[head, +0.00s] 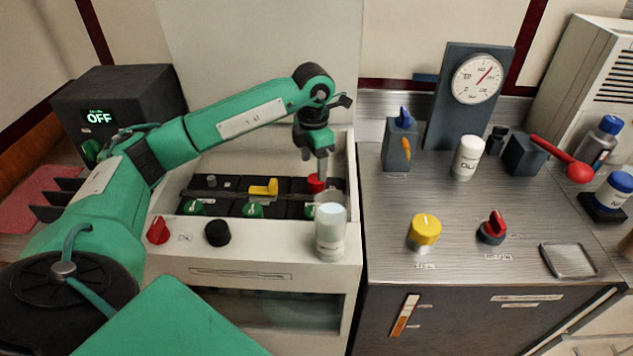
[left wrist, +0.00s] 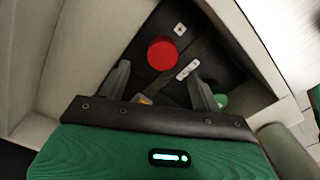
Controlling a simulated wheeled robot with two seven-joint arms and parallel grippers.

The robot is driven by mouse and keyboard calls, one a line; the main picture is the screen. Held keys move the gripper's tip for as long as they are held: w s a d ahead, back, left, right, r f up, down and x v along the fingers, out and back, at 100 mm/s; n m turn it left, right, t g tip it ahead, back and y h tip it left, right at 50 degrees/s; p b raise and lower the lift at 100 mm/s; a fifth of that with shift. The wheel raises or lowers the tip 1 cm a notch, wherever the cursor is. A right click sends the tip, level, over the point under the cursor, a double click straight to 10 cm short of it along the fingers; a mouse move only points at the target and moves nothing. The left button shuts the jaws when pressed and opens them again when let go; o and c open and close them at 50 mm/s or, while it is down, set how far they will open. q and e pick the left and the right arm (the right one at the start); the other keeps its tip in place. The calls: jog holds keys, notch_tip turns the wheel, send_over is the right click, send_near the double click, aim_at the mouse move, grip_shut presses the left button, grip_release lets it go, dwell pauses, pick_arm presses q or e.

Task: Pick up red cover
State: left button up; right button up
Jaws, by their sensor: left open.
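The red cover (head: 316,183) is a small round cap at the right end of the recessed black breaker panel. It also shows in the left wrist view (left wrist: 162,54), round and unobstructed, just beyond the fingertips. My left gripper (head: 314,163) points down over the panel's right end, close above the red cover. In the left wrist view its two fingers (left wrist: 160,84) are apart with nothing held between them. The red cover lies ahead of the gap and looks clear of both fingers. My right gripper is in neither view.
A yellow lever (head: 264,187) and green knobs (head: 253,210) share the panel. The white box walls (head: 351,180) rise close around it.

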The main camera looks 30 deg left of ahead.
aim_at(316, 183)
pick_arm(q)
jog(key=shift+w+d+f+p, duration=0.1)
jog(key=shift+d+f+p, duration=0.1)
jog(key=shift+f, duration=1.15)
jog(key=shift+w+d+f+p, duration=0.1)
jog(key=shift+f+p, duration=0.1)
jog(key=shift+f, duration=1.15)
jog(key=c, duration=1.1)
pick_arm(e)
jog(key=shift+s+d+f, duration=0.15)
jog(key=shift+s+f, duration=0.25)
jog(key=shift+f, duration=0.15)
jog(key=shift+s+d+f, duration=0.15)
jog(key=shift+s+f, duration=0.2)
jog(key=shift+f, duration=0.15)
pick_arm(q)
jog(key=shift+o, duration=0.2)
jog(key=shift+r, duration=0.1)
